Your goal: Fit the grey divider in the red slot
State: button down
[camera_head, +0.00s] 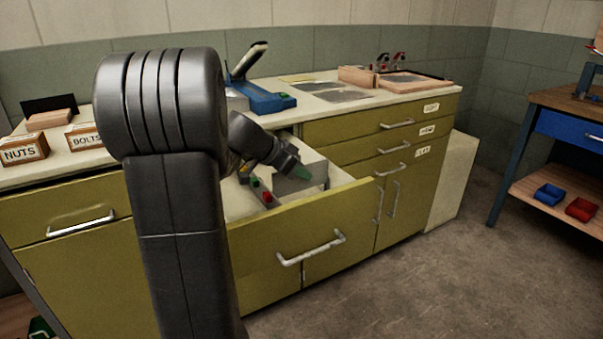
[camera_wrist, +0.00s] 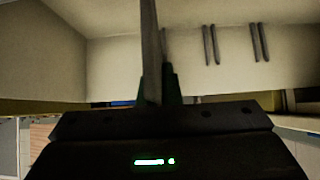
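My gripper (camera_head: 300,171) is inside the open drawer in the head view. Its green fingers close on a thin grey divider (camera_head: 289,186), which hangs in the drawer. In the wrist view the divider (camera_wrist: 151,40) is seen nearly edge-on between the fingers (camera_wrist: 158,88) of my gripper. Yellow, green and red (camera_head: 267,197) marks sit in a row on a strip inside the drawer, red nearest the drawer front. In the wrist view, paired dark slot ribs (camera_wrist: 211,45) line a pale wall, with another pair (camera_wrist: 260,42) farther right. No slot colours show there, and the divider's lower edge is unclear.
The yellow-green drawer front (camera_head: 290,245) is pulled out from the bench. A blue tool (camera_head: 262,98) and a wooden-rimmed tray (camera_head: 415,82) stand on the worktop. Boxes of nuts (camera_head: 24,149) and bolts (camera_head: 85,138) are at left. Floor (camera_head: 420,275) at right is clear.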

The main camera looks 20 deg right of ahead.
aim_at(302, 187)
jog(key=shift+f+b, duration=2.4)
jog(key=shift+b, duration=0.2)
jog(key=c, duration=1.5)
grip_release()
jog(key=shift+r, duration=0.1)
jog(key=shift+c, duration=0.2)
jog(key=w+p+v, duration=0.1)
jog(key=p+v, duration=0.2)
jog(key=v, duration=1)
jog(key=shift+s+a+r, duration=0.3)
jog(key=shift+s, duration=0.2)
jog(key=b+x, duration=0.3)
jog(key=x, duration=1.1)
jog(key=shift+r+p, duration=0.3)
jog(key=shift+p, duration=0.05)
jog(key=shift+f, duration=0.15)
